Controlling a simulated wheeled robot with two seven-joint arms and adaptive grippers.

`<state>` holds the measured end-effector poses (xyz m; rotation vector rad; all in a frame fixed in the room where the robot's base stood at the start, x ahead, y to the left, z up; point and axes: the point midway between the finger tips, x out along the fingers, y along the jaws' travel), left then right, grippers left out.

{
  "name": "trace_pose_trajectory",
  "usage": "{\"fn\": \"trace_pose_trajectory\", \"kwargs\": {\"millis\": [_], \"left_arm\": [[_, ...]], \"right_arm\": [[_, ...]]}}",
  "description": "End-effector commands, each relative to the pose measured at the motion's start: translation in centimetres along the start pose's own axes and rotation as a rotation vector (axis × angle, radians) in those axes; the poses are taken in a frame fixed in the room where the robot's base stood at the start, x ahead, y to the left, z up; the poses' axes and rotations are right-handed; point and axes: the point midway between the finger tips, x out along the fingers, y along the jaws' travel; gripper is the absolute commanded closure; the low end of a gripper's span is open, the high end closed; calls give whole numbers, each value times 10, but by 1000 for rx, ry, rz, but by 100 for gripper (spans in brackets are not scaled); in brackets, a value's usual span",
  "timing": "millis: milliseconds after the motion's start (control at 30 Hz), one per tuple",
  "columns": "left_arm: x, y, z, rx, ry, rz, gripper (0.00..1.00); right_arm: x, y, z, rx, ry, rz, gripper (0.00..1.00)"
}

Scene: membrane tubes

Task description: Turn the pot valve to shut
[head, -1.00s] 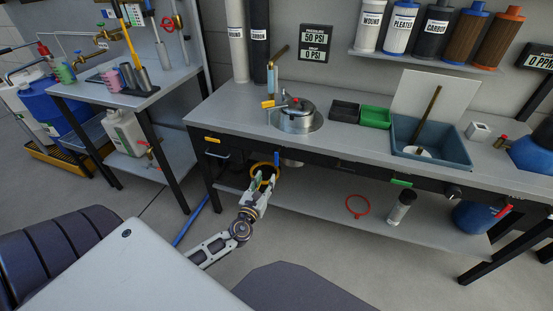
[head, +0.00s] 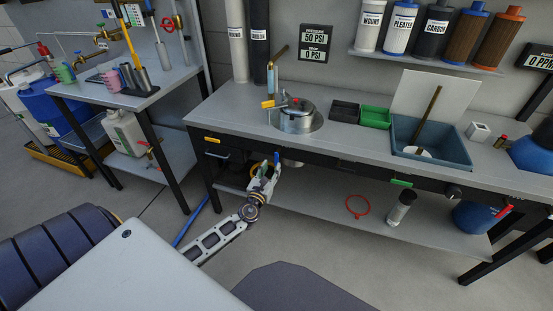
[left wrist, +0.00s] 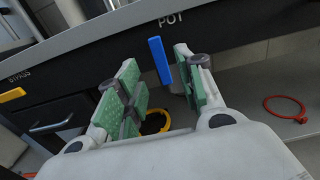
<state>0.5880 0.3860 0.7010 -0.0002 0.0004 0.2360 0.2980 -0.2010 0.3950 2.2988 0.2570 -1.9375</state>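The pot valve's blue handle (head: 277,158) hangs below the front edge of the bench, and in the left wrist view the blue handle (left wrist: 160,60) stands near upright under the POT label (left wrist: 171,19). My left gripper (head: 265,166) is in front of the bench, just beside the handle. In the left wrist view the left gripper (left wrist: 156,82) is open, with its green pads apart and the blue handle showing in the gap between the fingertips. I cannot tell whether a pad touches it. The valve body is mostly hidden. My right gripper is not in view.
A yellow handle (head: 212,140) is on the bench front to the left. A yellow ring (left wrist: 155,122) shows below the gripper. A metal pot (head: 296,118) sits in the bench top. A red ring (head: 357,206) and a clear cylinder (head: 400,208) are on the lower shelf.

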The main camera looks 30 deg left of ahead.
Motion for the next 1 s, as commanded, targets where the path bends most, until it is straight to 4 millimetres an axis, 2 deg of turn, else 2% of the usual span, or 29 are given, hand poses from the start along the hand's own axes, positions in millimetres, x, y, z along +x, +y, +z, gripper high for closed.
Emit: {"fn": "trace_pose_trajectory", "kwargs": {"millis": [700,1000], "left_arm": [[58,0,1,0,-2,0,62],[72,0,0,0,0,0,62]], "right_arm": [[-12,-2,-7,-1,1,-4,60],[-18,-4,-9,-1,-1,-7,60]]}}
